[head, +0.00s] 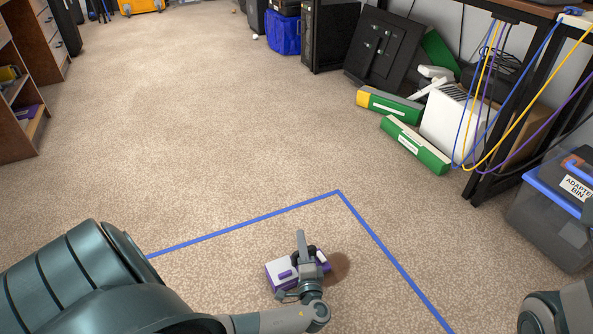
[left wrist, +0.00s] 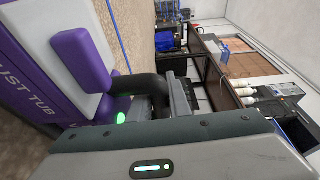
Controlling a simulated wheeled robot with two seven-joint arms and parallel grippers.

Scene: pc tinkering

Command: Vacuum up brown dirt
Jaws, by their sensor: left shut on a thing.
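A small purple and white vacuum (head: 282,273) is in the lower middle of the head view. My left gripper (head: 303,258) is shut on its black handle and partly covers it. In the left wrist view the vacuum (left wrist: 70,55) fills the left side, with the black handle (left wrist: 146,86) between the fingers and a small green light near it. The brown dirt (head: 340,267) is a dark round patch on the carpet, right beside the vacuum and partly hidden by it and the gripper. I cannot tell whether the vacuum touches the carpet. My right gripper is out of view.
Blue tape (head: 338,191) marks a corner on the carpet around the dirt. Green boxes (head: 416,145), a white unit (head: 447,122) and hanging cables stand at the right. A lidded adapter bin (head: 560,215) is nearer. The carpet ahead is clear.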

